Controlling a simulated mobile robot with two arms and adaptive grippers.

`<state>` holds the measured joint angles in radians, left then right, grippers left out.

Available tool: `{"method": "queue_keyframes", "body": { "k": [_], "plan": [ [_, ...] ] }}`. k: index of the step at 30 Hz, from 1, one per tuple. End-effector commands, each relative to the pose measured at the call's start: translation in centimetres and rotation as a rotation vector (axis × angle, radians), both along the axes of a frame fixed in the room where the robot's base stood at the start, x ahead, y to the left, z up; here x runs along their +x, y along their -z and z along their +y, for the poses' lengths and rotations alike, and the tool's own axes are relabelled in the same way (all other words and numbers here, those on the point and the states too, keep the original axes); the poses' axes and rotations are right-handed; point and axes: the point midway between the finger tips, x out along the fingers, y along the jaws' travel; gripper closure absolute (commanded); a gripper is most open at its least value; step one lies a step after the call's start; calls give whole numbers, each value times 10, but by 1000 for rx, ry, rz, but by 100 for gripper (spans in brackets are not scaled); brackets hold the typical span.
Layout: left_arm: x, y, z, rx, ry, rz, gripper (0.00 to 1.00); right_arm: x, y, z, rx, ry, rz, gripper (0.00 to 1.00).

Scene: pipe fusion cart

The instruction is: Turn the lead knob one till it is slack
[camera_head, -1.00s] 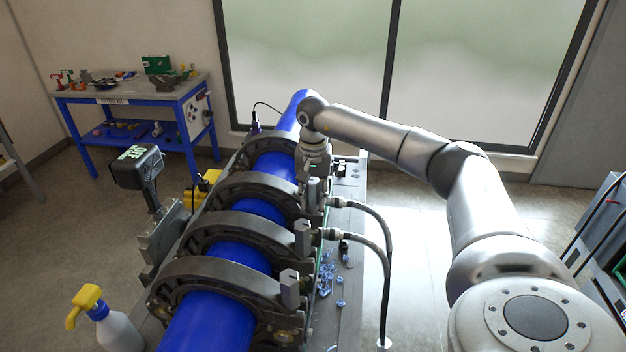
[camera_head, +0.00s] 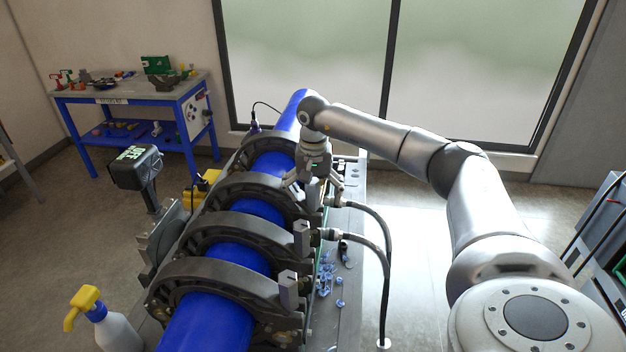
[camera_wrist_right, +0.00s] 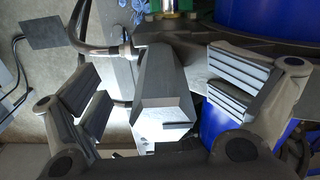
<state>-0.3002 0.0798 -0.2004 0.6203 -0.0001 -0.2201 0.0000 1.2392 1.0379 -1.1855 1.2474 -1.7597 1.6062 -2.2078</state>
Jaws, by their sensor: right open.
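A grey, block-shaped knob (camera_wrist_right: 162,95) fills the middle of the right wrist view. It sits between the spread fingers of my right gripper (camera_wrist_right: 167,92), with a gap on each side. In the head view my right gripper (camera_head: 315,188) is over the far part of the clamp row, pointing down, with its fingers apart. The knob between them is largely hidden there. Two similar grey knobs show nearer, a middle one (camera_head: 302,238) and a near one (camera_head: 289,290), on the right side of the dark clamps. My left gripper is out of view.
Dark arched clamps (camera_head: 205,272) hold a blue pipe (camera_head: 208,325). Black hoses (camera_head: 385,235) loop to the right of the clamps. Small blue pieces (camera_head: 325,280) lie on the cart bed. A spray bottle (camera_head: 115,328) stands at lower left, and a blue workbench (camera_head: 135,95) stands behind.

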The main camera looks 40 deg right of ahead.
Motion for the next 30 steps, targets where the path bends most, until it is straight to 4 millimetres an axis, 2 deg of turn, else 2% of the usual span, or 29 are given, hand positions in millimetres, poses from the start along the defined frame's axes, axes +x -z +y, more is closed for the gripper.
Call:
{"method": "queue_keyframes", "body": {
  "k": [8, 24, 30],
  "plan": [
    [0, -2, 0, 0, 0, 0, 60, 1, -2, 2, 4, -4, -1, 0],
    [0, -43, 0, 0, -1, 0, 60, 0, -60, 1, 1, -1, 1, 0],
    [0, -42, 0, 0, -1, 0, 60, -1, -60, 0, 0, -1, 3, 0]
  ]
}}
